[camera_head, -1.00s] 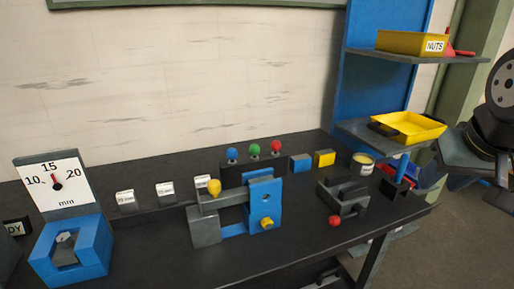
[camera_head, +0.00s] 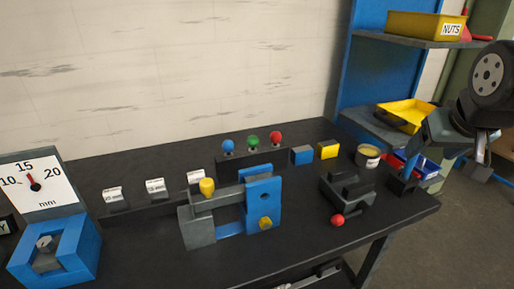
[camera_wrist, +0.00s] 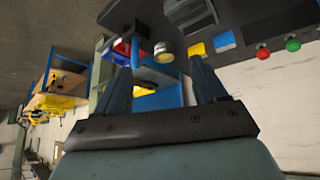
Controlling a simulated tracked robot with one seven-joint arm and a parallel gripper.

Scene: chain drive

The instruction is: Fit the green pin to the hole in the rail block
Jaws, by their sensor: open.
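The green pin (camera_head: 253,140) stands with its round knob up in a dark rack (camera_head: 236,165), between a blue pin and a red pin. Its shaft is hidden by the rack. In the wrist view the green knob (camera_wrist: 293,44) is at the upper right. A blue upright block (camera_head: 263,187) with a small round hole stands in front of the rack, joined to grey bars; I cannot tell for sure that it is the rail block. My gripper (camera_head: 481,152) is open and empty at the far right, beyond the bench edge and well away from the pin; its fingers (camera_wrist: 162,88) show apart in the wrist view.
A dark slotted block (camera_head: 347,191) with a red knob (camera_head: 337,220) sits to the right. Blue and yellow cubes (camera_head: 328,149), a tin (camera_head: 367,155) and shelves with yellow bins (camera_head: 408,113) stand nearer my gripper.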

